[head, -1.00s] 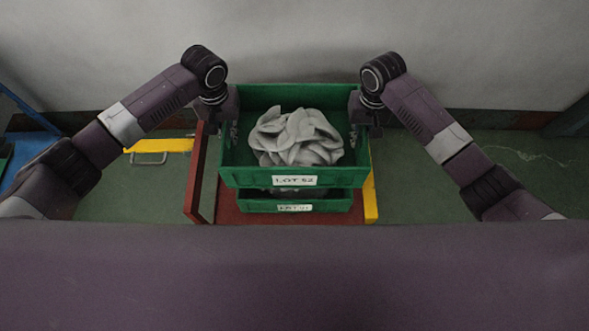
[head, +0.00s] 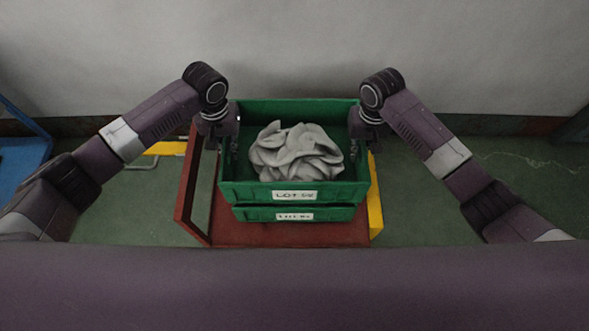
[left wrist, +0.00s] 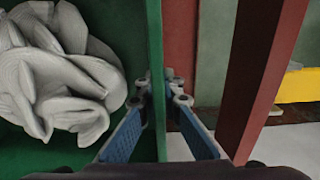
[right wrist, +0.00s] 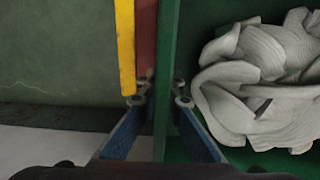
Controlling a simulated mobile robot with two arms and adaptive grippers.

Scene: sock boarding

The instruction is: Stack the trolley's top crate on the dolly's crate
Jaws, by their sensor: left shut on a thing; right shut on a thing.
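The upper green crate (head: 345,193), labelled LOT with unclear digits, holds a heap of grey socks (head: 296,152). My left gripper (head: 232,147) is shut on its left wall, and my right gripper (head: 354,150) is shut on its right wall. Both wrist views show one finger on each side of the wall. A lower green crate (head: 340,213) sits directly below on a red platform (head: 290,235), apparently the dolly. The upper crate looks level and hides most of the lower one. A thin dark line shows between their fronts; I cannot tell whether they touch.
An upright red frame (head: 186,205) stands at the platform's left, close to my left gripper. Yellow parts (head: 375,205) show right of the platform and behind it at left. A blue surface (head: 20,163) is at far left. A pale wall (head: 300,50) stands behind; green floor is open at right.

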